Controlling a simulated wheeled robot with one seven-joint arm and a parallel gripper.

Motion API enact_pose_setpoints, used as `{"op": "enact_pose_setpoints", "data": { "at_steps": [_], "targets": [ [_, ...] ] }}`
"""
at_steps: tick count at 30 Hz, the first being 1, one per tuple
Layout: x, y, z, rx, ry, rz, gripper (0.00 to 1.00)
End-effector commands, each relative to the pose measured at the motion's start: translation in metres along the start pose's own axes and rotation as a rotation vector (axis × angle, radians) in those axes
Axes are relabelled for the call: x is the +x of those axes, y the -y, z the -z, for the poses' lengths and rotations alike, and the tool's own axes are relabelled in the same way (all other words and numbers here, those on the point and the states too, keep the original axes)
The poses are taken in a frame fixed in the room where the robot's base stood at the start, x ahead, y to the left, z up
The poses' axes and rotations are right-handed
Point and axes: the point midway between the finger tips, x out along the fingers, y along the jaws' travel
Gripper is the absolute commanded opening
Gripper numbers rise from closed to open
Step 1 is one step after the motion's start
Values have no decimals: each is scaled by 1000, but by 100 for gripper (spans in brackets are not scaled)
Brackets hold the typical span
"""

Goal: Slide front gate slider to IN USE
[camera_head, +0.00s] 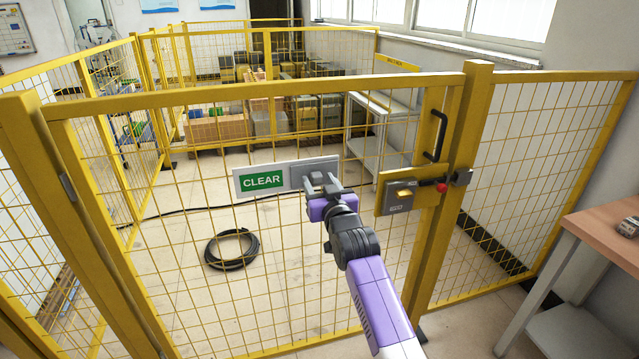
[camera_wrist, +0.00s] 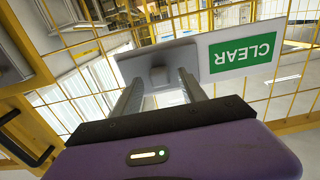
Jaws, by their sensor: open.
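In the wrist view the grey plate (camera_wrist: 185,55) carries a small raised knob (camera_wrist: 159,75), and the CLEAR sign (camera_wrist: 241,52) appears upside down. My gripper (camera_head: 320,178) is in front of the grey plate. In the wrist view my gripper (camera_wrist: 160,88) has its two fingers apart, one on each side of the knob. I cannot tell whether the fingers touch the knob. No IN USE text is visible.
A latch box (camera_head: 399,197) with a yellow button and a red knob (camera_head: 442,188) is on the gate's right side, below a black handle (camera_head: 436,135). A wooden-topped table (camera_head: 606,232) stands at right. A coiled black cable (camera_head: 231,249) lies behind the mesh.

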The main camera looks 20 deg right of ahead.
Motion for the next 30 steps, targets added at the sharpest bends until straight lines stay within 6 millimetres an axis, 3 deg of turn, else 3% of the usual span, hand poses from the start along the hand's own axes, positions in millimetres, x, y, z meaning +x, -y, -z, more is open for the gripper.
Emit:
{"op": "enact_pose_setpoints", "data": {
  "at_steps": [4, 12, 30],
  "targets": [
    [0, 0, 0, 0, 0, 0, 49],
    [0, 0, 0, 0, 0, 0, 0],
    [0, 0, 0, 0, 0, 0, 0]
  ]
}}
